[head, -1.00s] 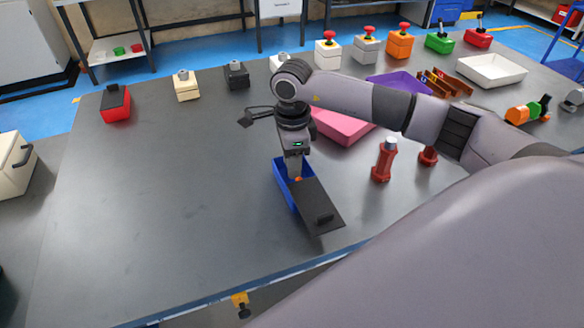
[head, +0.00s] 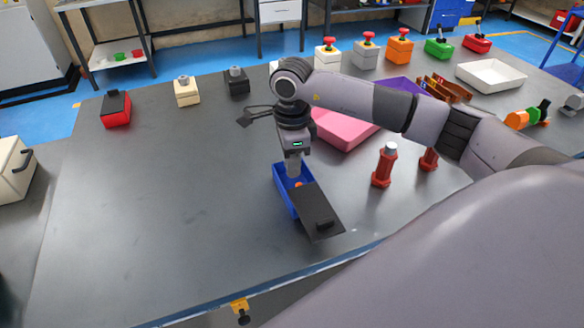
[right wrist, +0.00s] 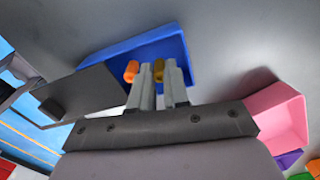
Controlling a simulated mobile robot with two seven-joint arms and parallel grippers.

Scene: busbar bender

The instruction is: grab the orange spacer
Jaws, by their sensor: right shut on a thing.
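A blue bin (head: 282,193) stands near the front of the table, with a dark flat lid (head: 317,212) with a knob over its front part. My right gripper (head: 293,176) points down into the open rear part of the bin. In the right wrist view, the right gripper (right wrist: 159,72) is shut on an ochre-orange piece (right wrist: 159,67), shaded and partly hidden between the fingers. A brighter orange spacer (right wrist: 131,71) shows just outside the left-hand finger; an orange spot also shows in the head view (head: 299,184). My left gripper is out of view.
A pink bin (head: 345,130) lies behind and right of the gripper. Two red posts, one nearer (head: 383,168), stand to the right. Several button boxes line the back edge.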

